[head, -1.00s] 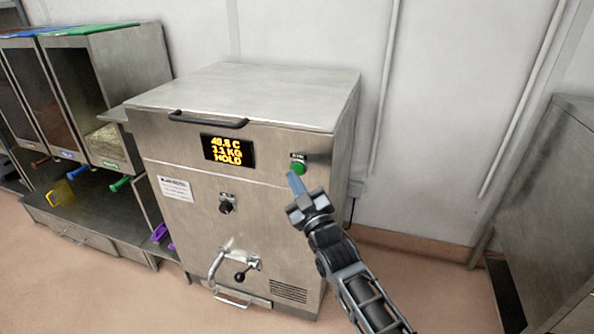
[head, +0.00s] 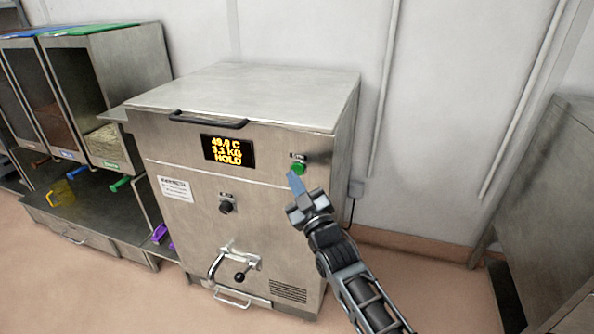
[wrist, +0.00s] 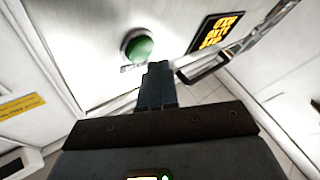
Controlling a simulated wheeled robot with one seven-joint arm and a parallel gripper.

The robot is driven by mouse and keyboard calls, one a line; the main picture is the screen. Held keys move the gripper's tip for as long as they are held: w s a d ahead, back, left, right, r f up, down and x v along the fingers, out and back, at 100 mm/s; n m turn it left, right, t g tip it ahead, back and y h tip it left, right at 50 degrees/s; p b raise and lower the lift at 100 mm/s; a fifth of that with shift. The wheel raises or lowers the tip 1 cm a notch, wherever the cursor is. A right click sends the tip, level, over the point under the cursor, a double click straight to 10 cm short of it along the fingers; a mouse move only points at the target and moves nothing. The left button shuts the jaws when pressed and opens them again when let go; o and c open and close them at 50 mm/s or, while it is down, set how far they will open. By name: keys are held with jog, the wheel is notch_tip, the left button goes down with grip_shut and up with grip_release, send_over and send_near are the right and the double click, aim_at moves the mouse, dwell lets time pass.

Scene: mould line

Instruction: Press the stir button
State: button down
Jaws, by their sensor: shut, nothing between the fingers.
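The stir button is a round green button (head: 299,168) at the upper right of the steel machine's front, under a small label. My gripper (head: 295,178) is shut and empty, its fingertips just below the button in the head view. In the wrist view the green button (wrist: 137,47) stands just beyond the closed fingers (wrist: 156,75), slightly to their left. I cannot tell whether the fingertips touch it. The display (head: 228,151) on the machine (head: 245,95) reads about 49 C, 3.3 KG and HOLD.
A black knob (head: 226,207) sits below the display, and a tap with a lever (head: 240,268) is lower on the front. A black lid handle (head: 208,119) runs along the top edge. Bins (head: 122,50) stand to the left; a steel cabinet (head: 550,190) stands at the right.

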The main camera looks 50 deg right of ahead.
jog(key=shift+d, duration=0.15)
dwell(0.4)
jog(key=shift+w+d, duration=0.15)
jog(key=shift+d, duration=0.1)
jog(key=shift+w+d, duration=0.15)
jog(key=shift+d, duration=0.25)
dwell(0.7)
jog(key=shift+a, duration=0.1)
jog(key=shift+s+a+b, duration=0.35)
jog(key=shift+a+b, duration=0.3)
jog(key=shift+a, duration=0.05)
